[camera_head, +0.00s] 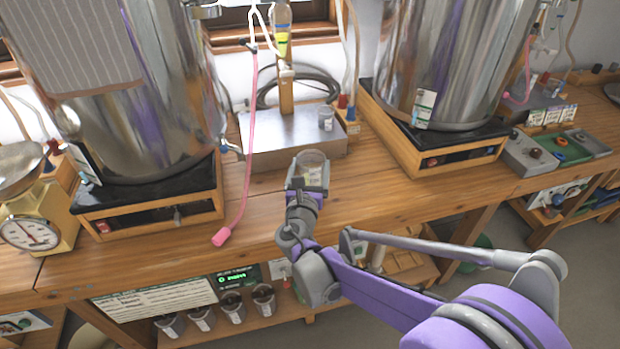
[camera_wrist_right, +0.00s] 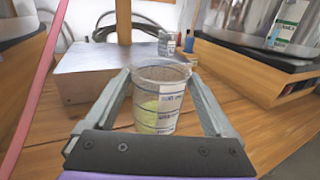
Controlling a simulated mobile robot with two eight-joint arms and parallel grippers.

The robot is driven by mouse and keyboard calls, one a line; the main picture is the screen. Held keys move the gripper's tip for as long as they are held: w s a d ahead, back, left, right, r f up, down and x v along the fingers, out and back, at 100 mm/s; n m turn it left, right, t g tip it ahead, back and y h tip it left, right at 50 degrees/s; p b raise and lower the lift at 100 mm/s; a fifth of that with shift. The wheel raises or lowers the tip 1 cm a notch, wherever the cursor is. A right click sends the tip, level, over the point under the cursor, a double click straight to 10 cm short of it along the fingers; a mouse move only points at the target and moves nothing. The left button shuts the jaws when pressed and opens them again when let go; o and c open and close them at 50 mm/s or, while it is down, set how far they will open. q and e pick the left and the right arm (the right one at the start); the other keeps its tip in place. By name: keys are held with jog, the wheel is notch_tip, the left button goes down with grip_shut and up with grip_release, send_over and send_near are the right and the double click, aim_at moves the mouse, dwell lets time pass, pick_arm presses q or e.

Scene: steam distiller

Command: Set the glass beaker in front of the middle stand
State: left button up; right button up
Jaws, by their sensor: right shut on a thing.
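The glass beaker (camera_head: 312,160) is a clear cup with printed labels and yellow-green contents. My right gripper (camera_head: 308,178) is shut on it, with one finger on each side, as the right wrist view shows around the beaker (camera_wrist_right: 161,100). The beaker is upright, just in front of the middle stand (camera_head: 270,152), a grey metal box with a wooden post. The stand is behind the beaker in the right wrist view (camera_wrist_right: 100,72). I cannot tell whether the beaker's base touches the bench (camera_head: 375,185). My left gripper is not in view.
Large steel stills (camera_head: 140,90) and (camera_head: 450,60) stand on wood-framed bases on both sides. A small cup (camera_head: 326,118) sits on the stand's top. A pink tube (camera_head: 249,150) hangs to the left of the beaker. A yellow scale (camera_head: 40,225) is far left. Bench is clear right of the beaker.

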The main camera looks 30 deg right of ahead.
aim_at(310, 180)
jog(key=shift+f+b, duration=0.35)
jog(key=shift+f, duration=1.05)
jog(key=shift+f, duration=0.2)
jog(key=o, duration=1.2)
jog(key=shift+o, duration=0.2)
jog(key=shift+r, duration=0.15)
